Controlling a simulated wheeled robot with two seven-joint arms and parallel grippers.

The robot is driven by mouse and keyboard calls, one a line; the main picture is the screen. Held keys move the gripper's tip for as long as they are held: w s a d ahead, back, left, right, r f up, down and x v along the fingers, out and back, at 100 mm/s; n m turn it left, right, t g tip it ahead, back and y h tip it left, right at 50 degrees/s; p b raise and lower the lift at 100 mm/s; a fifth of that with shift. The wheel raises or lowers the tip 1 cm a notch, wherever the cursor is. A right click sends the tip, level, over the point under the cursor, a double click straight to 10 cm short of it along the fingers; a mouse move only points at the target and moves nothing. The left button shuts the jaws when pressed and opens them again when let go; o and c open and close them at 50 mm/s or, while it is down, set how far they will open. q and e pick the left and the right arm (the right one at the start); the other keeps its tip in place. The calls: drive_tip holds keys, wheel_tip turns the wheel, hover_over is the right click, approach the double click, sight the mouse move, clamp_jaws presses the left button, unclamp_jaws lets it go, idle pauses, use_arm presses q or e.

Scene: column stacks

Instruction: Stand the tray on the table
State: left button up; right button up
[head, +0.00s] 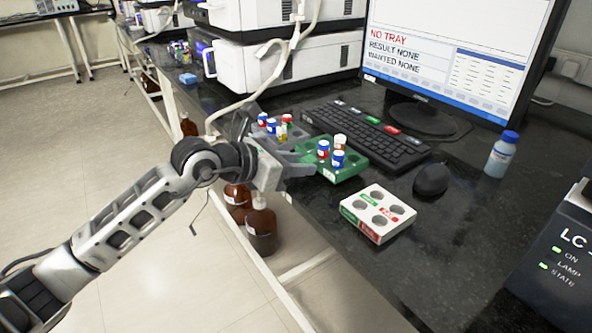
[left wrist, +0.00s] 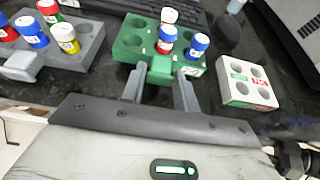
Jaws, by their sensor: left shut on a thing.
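The green tray (head: 352,170) is near the front edge of the black table, beside the keyboard. It holds three vials: two with blue caps (head: 338,157) and one with a white cap (head: 340,141). They look upright, and some holes are empty. My left gripper (head: 303,178) reaches in from the left and is shut on the tray's near tab. The left wrist view shows the green tab (left wrist: 160,70) between the two fingers. I cannot tell whether the tray's underside touches the table. My right gripper is not in view.
A grey tray (left wrist: 82,48) with several vials stands left of the green one. A white tray (head: 378,212) with empty holes sits to the right. Keyboard (head: 370,138), mouse (head: 431,179), bottle (head: 502,155) and a monitor reading "NO TRAY" (head: 450,55) are behind. Brown bottles (head: 261,225) stand below.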

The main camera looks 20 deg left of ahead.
use_arm(q)
drive_tip(key=shift+f, duration=0.65)
drive_tip(key=o, duration=1)
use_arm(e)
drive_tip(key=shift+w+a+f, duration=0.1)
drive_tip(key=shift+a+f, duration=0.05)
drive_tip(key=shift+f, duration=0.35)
use_arm(q)
drive_tip(key=shift+a, duration=0.1)
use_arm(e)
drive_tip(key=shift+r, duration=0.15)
